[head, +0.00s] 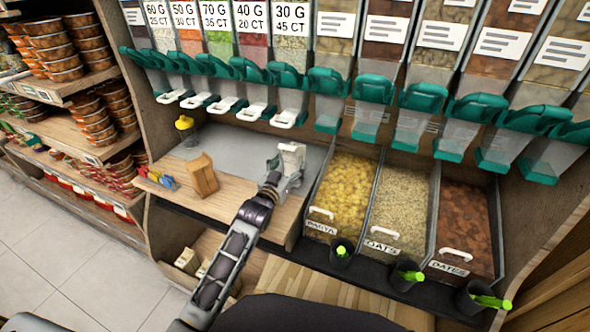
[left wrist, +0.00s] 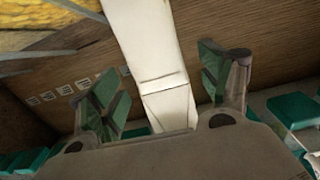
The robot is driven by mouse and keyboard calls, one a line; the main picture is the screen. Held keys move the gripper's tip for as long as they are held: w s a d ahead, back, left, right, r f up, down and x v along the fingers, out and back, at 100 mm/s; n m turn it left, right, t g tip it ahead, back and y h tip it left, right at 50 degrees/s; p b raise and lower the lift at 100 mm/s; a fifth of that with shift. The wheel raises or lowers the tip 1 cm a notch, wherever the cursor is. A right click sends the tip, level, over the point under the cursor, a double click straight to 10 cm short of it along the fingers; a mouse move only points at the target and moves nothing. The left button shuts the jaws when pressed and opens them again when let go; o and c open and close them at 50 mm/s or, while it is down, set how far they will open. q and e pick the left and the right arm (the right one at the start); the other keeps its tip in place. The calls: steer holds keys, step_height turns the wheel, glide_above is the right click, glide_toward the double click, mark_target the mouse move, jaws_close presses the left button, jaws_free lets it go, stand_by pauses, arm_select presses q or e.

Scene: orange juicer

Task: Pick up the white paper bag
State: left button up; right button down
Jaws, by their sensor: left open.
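The white paper bag (head: 292,152) stands upright on the grey counter top, next to the pasta bin. My left gripper (head: 284,176) is at the bag and hides part of its lower side in the head view. In the left wrist view the bag (left wrist: 158,60) is a tall white shape with a fold line, lying between the two spread fingers of the left gripper (left wrist: 166,92). The fingers are open, with a gap visible on each side of the bag. My right gripper is in neither view.
A brown paper bag (head: 202,175) and a yellow-topped bottle (head: 187,130) stand further left on the counter (head: 240,145). Dispensers with teal handles (head: 372,90) hang above. The pasta bin (head: 340,190) is close on the right.

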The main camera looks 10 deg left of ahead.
mark_target(299, 151)
arm_select(q)
steer(key=shift+w, duration=0.15)
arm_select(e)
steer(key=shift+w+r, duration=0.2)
arm_select(q)
steer(key=shift+w+d, duration=0.1)
steer(key=shift+w, duration=0.3)
steer(key=shift+w+d+b, duration=0.2)
steer(key=shift+w+b, duration=0.2)
steer(key=shift+w, duration=0.9)
steer(key=shift+w+d, duration=0.1)
steer(key=shift+w, duration=0.2)
steer(key=shift+w+d, duration=0.1)
steer(key=shift+w, duration=0.4)
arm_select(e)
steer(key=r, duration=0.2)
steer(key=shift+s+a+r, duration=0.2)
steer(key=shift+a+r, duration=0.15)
